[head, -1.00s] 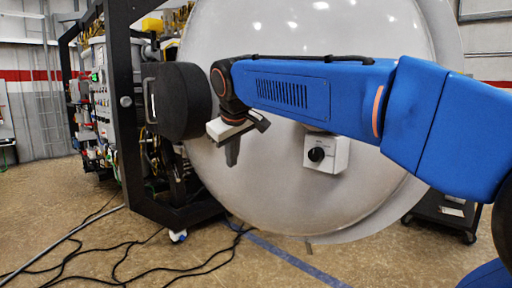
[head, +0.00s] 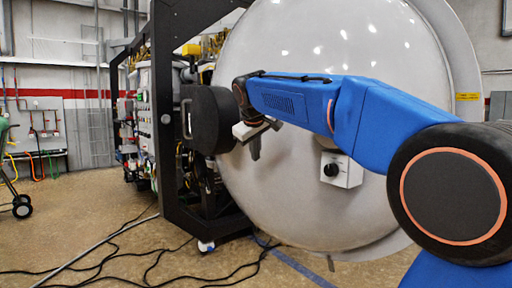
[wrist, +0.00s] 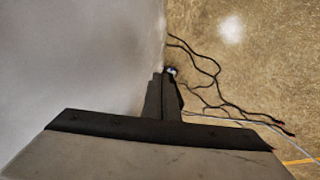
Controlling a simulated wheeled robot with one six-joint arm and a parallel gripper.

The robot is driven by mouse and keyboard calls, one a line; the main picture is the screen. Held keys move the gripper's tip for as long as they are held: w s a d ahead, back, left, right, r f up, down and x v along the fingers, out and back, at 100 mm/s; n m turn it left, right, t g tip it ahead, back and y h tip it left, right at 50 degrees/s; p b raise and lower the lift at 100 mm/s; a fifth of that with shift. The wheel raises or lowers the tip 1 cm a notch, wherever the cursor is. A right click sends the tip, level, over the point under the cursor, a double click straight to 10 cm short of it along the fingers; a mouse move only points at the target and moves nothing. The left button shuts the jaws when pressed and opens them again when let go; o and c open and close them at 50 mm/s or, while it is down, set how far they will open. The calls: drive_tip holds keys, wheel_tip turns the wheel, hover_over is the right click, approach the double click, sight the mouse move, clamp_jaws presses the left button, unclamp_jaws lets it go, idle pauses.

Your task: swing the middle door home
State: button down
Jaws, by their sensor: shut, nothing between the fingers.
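The door is a large pale grey dome (head: 320,60) with a flange rim showing at its right. It fills the middle of the head view, and its smooth face is the left side of the wrist view (wrist: 80,60). My gripper (head: 255,152) is shut and empty, pointing down at the left part of the dome. In the wrist view my closed fingers (wrist: 164,82) lie along the dome's edge, with floor to the right. I cannot tell whether they touch the dome. My arm covers part of the dome, and the door's hinge is not visible.
A black frame (head: 161,110) with equipment stands left of the dome. A white box with a black knob (head: 341,170) sits at the dome's lower middle. Black cables (head: 100,270) lie on the floor at lower left. Open floor (head: 60,220) shows at left.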

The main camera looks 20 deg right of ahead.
sight(263, 157)
drive_tip(key=shift+w+d+f, duration=0.45)
drive_tip(key=shift+w+d, duration=0.25)
drive_tip(key=shift+w, duration=0.05)
drive_tip(key=shift+w+d+f, duration=0.4)
drive_tip(key=shift+w+d, duration=0.3)
drive_tip(key=shift+d, duration=0.05)
drive_tip(key=shift+w+d+f, duration=0.45)
drive_tip(key=shift+w+d, duration=0.25)
drive_tip(key=shift+w, duration=0.05)
drive_tip(key=shift+d, duration=0.1)
